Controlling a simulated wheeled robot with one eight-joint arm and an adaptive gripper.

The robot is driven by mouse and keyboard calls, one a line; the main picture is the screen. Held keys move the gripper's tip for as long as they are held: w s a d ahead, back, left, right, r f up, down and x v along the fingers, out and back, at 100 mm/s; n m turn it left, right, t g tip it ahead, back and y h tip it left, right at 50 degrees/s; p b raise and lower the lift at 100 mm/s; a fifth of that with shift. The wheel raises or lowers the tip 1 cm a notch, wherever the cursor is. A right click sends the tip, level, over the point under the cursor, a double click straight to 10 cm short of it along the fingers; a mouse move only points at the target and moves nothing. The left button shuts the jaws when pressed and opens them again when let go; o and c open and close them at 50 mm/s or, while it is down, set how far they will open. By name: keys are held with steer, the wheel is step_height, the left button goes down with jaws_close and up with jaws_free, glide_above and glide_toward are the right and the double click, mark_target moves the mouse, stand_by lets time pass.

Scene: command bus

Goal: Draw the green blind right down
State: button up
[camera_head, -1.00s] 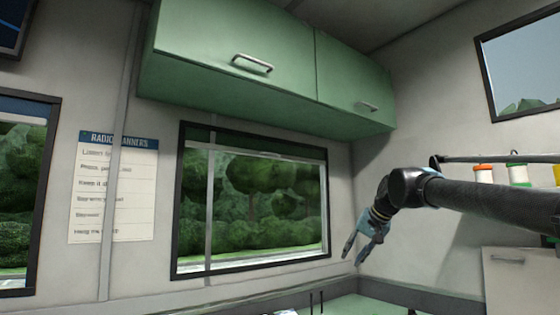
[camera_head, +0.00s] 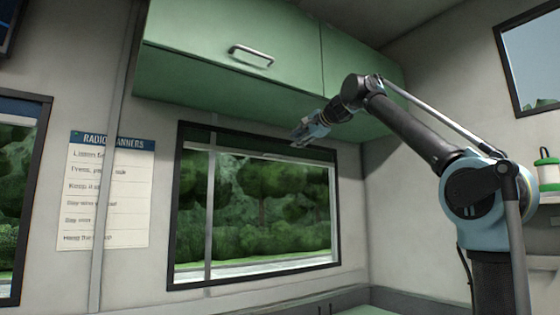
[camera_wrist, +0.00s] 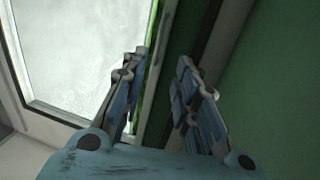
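The green blind (camera_head: 250,143) is a narrow dark green strip across the top of the middle window, with a pale bar (camera_head: 250,153) along its lower edge. Most of the glass below is uncovered. My gripper (camera_head: 300,136) is raised at the upper right part of this window, close to the blind. In the wrist view its two fingers (camera_wrist: 160,88) are apart, one on each side of a dark green strip and a pale edge. I cannot tell whether either finger touches the blind.
Green wall cupboards (camera_head: 200,40) with metal handles hang just above the window and my gripper. A radio manners notice (camera_head: 108,190) is on the wall to the left. The space before the lower window is clear.

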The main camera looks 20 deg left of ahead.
mark_target(278, 155)
steer(key=x, duration=1.6)
steer(key=shift+w+f, duration=0.15)
steer(key=shift+w, duration=0.35)
jaws_close()
